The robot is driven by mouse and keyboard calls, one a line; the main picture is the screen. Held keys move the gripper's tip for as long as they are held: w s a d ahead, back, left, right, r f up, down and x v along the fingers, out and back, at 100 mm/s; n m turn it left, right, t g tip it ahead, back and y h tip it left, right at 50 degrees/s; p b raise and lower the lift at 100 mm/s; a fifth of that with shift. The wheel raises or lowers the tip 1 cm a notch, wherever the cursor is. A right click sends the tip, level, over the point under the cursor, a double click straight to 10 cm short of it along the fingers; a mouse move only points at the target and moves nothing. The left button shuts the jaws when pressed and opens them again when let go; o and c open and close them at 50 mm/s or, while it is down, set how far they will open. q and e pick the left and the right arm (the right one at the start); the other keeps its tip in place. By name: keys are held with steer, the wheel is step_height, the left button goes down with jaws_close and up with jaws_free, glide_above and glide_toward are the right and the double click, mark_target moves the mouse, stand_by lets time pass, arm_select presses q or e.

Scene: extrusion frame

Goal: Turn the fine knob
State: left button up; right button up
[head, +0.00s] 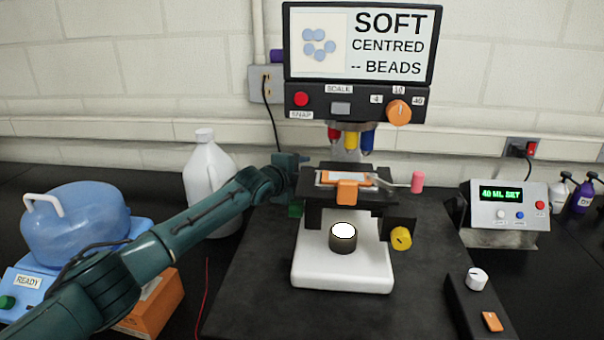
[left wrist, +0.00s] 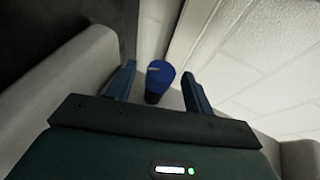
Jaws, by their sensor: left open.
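A microscope with a large screen (head: 362,42) stands on a dark mat. A blue knob-like cylinder with a pale mark on its end (left wrist: 160,76) shows in the left wrist view, between my left gripper's two fingers. The head view does not clearly show this part. My left gripper (head: 298,160) is at the left side of the microscope stage, partly hidden; its open fingers also show in the left wrist view (left wrist: 157,88). I cannot tell whether they touch the cylinder. A yellow knob (head: 401,238) sits on the microscope's right side. My right gripper is out of view.
A small green part (head: 296,209) sits below my left gripper. The stage (head: 386,189) holds an orange-edged slide. A white jug (head: 207,168), blue water container (head: 75,218) and orange box (head: 152,302) stand left. A control box (head: 508,208) stands right. The mat's front is clear.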

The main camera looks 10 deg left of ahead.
arm_select(q)
steer(key=shift+w, duration=0.1)
steer(key=c, duration=1)
steer(key=shift+o, duration=0.2)
steer(key=shift+f+t+b, duration=0.5)
steer(key=shift+b, duration=0.75)
steer(key=shift+f+m+t+b, duration=0.2)
steer(key=shift+m+t+b, duration=0.1)
steer(key=shift+b, duration=0.6)
steer(key=shift+t+h+b, duration=0.3)
steer(key=shift+b, duration=0.4)
steer(key=t+b, duration=0.1)
steer(key=b, duration=0.2)
steer(key=shift+m+h, duration=0.3)
steer(key=shift+m, duration=0.1)
steer(key=shift+t+b, duration=0.4)
steer(key=shift+b, duration=0.85)
steer(key=shift+r+m+t+h+b, duration=0.3)
steer(key=shift+t+b, duration=0.1)
steer(key=shift+b, duration=0.45)
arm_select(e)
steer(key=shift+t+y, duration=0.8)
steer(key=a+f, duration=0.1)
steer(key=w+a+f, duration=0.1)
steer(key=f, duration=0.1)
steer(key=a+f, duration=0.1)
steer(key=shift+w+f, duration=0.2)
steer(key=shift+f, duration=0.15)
